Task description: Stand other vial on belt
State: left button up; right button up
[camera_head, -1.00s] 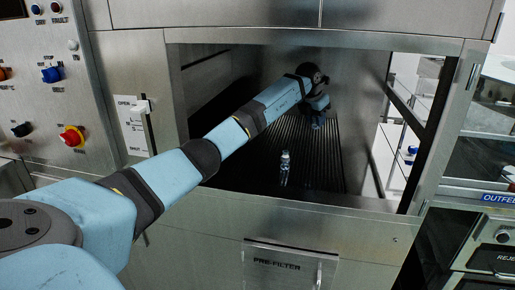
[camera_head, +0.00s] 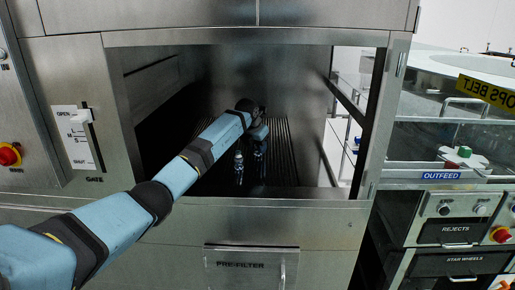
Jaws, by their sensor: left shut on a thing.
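A small clear vial (camera_head: 238,163) stands upright on the dark ribbed belt (camera_head: 285,160) inside the washer's opening. My left arm reaches in from the left. Its gripper (camera_head: 260,146) is just right of and slightly behind that vial, low over the belt. It is shut on a second vial, which is mostly hidden by the dark fingers and hard to make out. I cannot tell whether this second vial touches the belt. My right gripper is not in view.
The steel opening has a front sill (camera_head: 240,208) and side walls close to my arm. The gate lever (camera_head: 85,117) is on the left panel, with a red knob (camera_head: 8,155) beyond it. The outfeed panel (camera_head: 440,176) is at right. The ribbed belt right of the gripper looks clear.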

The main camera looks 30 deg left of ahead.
pick_arm(q)
jog(key=shift+f, duration=0.1)
jog(key=o, duration=0.9)
jog(key=shift+f, duration=0.15)
jog(key=p+v, duration=0.1)
jog(key=v, duration=1.1)
jog(key=shift+r+p, duration=0.25)
jog(key=shift+p, duration=0.05)
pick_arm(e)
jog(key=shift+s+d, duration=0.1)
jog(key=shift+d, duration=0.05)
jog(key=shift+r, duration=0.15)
